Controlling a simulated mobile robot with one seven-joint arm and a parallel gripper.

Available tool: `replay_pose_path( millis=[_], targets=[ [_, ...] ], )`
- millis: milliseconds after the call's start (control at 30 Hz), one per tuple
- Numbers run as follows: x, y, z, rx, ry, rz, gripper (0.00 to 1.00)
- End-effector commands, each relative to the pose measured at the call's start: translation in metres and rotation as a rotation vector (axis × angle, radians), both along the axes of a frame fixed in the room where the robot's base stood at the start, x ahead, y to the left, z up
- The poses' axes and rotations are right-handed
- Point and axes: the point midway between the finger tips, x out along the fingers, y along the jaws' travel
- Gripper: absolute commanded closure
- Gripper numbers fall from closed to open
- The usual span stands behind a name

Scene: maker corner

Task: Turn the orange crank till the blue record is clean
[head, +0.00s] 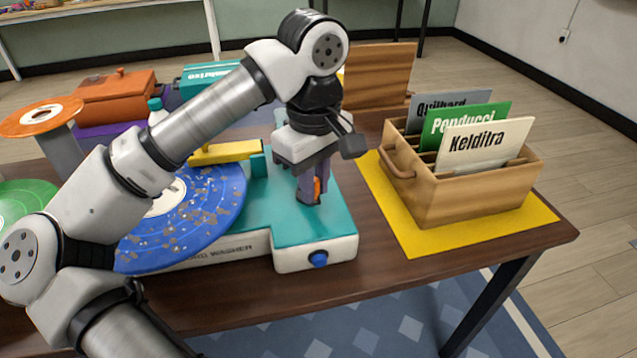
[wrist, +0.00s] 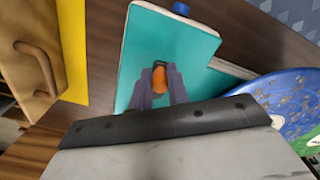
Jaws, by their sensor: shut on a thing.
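The blue record (head: 200,215) lies on the teal and white machine (head: 300,228), with brown-grey specks of dirt over its visible surface. It also shows at the right of the wrist view (wrist: 285,100). The orange crank (wrist: 160,79) stands on the teal top; only its knob shows between my fingers. My gripper (head: 312,192) points down over the machine's right part and is shut on the crank knob. In the wrist view my gripper (wrist: 160,82) has a finger on either side of the knob. My arm hides part of the record.
A wooden crate (head: 480,195) with several labelled sleeves stands on a yellow mat (head: 425,243) at the right. A yellow bar (head: 225,152) lies over the record's back edge. A blue knob (head: 318,259) is on the machine's front. An orange disc (head: 40,117) stands at the left.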

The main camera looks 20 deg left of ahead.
Motion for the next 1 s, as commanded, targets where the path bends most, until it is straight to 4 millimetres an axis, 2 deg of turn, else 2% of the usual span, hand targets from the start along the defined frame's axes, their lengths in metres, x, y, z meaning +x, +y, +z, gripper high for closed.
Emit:
replay_pose_path(
  millis=[233,700,733,800,900,1000],
  targets=[
    [-0.0017,0.0022,0.0001,0.0,0.0,-0.063,1.0],
    [-0.0018,0.0028,0.0007,0.001,0.0,-0.074,1.0],
    [-0.0018,0.0028,0.0007,0.001,0.0,-0.074,0.8],
    [-0.0017,0.0027,0.0007,0.001,0.0,-0.074,0.71],
    [-0.0017,0.0027,0.0005,0.001,0.0,-0.074,0.61],
    [-0.0018,0.0027,0.0004,0.001,0.0,-0.074,0.61]
  ],
)
